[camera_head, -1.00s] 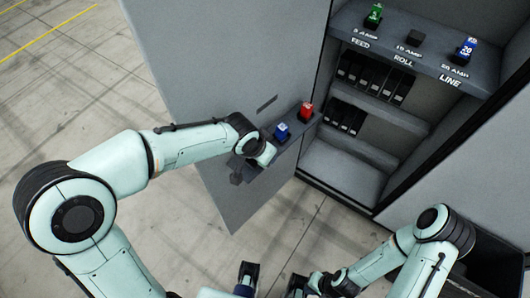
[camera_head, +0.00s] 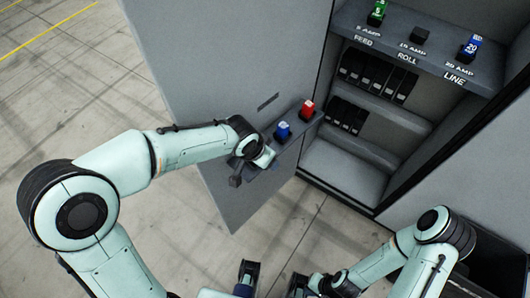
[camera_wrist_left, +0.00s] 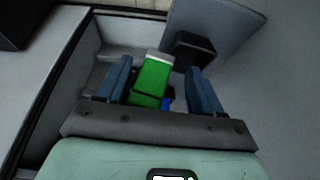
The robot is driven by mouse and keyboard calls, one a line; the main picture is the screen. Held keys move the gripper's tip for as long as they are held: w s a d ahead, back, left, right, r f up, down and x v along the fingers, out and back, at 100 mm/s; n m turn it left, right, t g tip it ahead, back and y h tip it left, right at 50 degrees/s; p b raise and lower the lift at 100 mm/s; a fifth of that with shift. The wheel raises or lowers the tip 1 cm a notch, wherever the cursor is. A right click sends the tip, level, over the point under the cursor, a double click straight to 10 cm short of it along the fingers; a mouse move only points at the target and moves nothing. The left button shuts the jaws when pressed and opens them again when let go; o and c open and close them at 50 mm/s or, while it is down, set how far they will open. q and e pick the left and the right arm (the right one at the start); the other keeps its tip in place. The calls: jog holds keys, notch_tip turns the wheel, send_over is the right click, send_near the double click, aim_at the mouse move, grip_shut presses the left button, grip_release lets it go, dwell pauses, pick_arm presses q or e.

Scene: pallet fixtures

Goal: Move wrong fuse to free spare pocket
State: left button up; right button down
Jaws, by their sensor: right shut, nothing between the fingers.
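In the left wrist view a green fuse (camera_wrist_left: 151,82) stands between the two blue-grey fingers of my left gripper (camera_wrist_left: 162,88). A gap shows between the fuse and the right finger, so the gripper looks open around it. The gripper also shows at the door rack in the head view (camera_head: 262,158), where it hides this fuse. I cannot tell how the fuse is seated. An empty-looking dark pocket (camera_head: 236,181) is at the rack's left end. A blue fuse (camera_head: 283,130) and a red fuse (camera_head: 308,108) stand farther right. My right gripper (camera_head: 300,284) is low in view, shut and empty.
The cabinet shelf (camera_head: 400,42) bears a green fuse (camera_head: 378,12) at FEED, a bare black socket (camera_head: 419,34) at ROLL and a blue fuse (camera_head: 469,47) at LINE. The open door (camera_head: 215,70) stands left of it. A dark bin (camera_head: 495,265) is at lower right.

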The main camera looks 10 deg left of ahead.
pick_arm(q)
jog(key=shift+d+r, duration=0.15)
jog(key=shift+r, duration=0.15)
jog(key=shift+r, duration=0.2)
jog(key=p+v, duration=0.1)
jog(key=v, duration=1.1)
jog(key=shift+s+r, duration=0.2)
jog(key=shift+r, duration=0.15)
